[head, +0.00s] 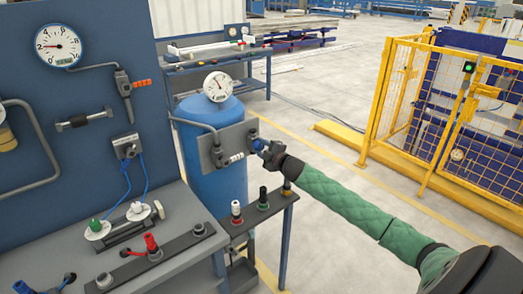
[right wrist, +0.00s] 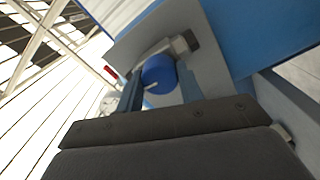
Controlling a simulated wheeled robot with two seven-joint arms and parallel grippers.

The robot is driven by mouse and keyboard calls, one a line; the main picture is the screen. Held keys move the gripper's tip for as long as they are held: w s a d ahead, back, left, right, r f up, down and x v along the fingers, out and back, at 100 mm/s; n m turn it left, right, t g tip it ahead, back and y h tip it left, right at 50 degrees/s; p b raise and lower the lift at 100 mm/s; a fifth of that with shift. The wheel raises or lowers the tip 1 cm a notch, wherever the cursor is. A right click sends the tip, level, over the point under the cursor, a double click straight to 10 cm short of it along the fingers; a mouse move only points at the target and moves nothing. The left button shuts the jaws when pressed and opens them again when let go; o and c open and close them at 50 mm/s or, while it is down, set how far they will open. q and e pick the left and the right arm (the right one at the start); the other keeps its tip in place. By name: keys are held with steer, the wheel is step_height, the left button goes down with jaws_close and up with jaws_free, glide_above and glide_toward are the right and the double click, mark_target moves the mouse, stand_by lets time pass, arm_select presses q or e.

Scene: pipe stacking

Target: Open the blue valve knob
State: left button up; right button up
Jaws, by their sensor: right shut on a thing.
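The blue valve knob (head: 259,145) sits on a grey plate (head: 228,142) fixed to the front of the blue tank (head: 215,180). My right gripper (head: 262,147), at the end of the green-sleeved arm, reaches it from the right and is shut on it. In the right wrist view the round blue knob (right wrist: 158,72) sits between the two fingers (right wrist: 160,86), in front of the grey plate (right wrist: 215,50). The fingertips partly hide the knob in the head view. My left gripper is not in view.
A pressure gauge (head: 217,86) tops the tank. A workbench (head: 165,262) with more fittings is at left. A yellow fence (head: 415,105) stands at right; the floor between is clear.

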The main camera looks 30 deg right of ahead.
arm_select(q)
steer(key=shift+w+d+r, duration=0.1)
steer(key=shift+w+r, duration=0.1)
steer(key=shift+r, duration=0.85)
arm_select(e)
steer(key=shift+n, duration=0.8)
steer(key=o, duration=1)
steer(key=shift+s, duration=0.1)
steer(key=shift+s+f+b, duration=0.1)
steer(key=shift+s+b, duration=0.1)
steer(key=shift+b, duration=0.15)
steer(key=shift+s, duration=0.35)
arm_select(q)
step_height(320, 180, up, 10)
steer(key=b, duration=0.2)
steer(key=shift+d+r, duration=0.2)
arm_select(e)
steer(key=s, duration=0.6)
steer(key=shift+s+d, duration=0.25)
steer(key=shift+d, duration=0.05)
